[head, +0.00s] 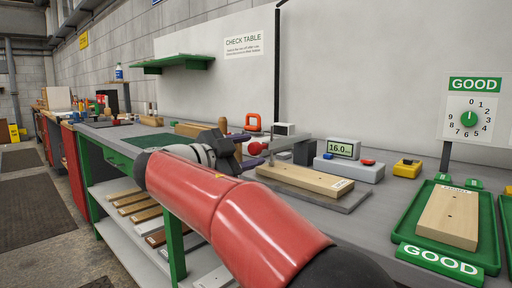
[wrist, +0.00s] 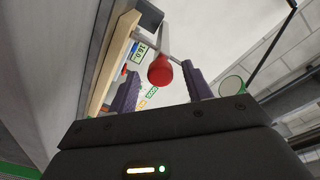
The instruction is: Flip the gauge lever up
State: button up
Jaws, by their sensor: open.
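The gauge lever ends in a red ball knob (head: 257,148), with a grey rod running right from it toward the gauge fixture. In the wrist view the knob (wrist: 160,71) hangs between my two purple fingers, with a gap on each side. My gripper (head: 246,150) is open around the knob; its fingertips also show in the wrist view (wrist: 163,84). A pale wooden board (head: 300,179) lies on the fixture's grey base (head: 345,203). A grey readout box (head: 350,170) behind it shows 16.0 on a green display.
A green GOOD tray (head: 408,228) holding another board (head: 449,217) stands at the right, below a GOOD dial (head: 469,119). A green shelf (head: 172,63) hangs on the wall.

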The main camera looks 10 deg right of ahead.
jog(key=shift+x, duration=1.3)
grip_shut()
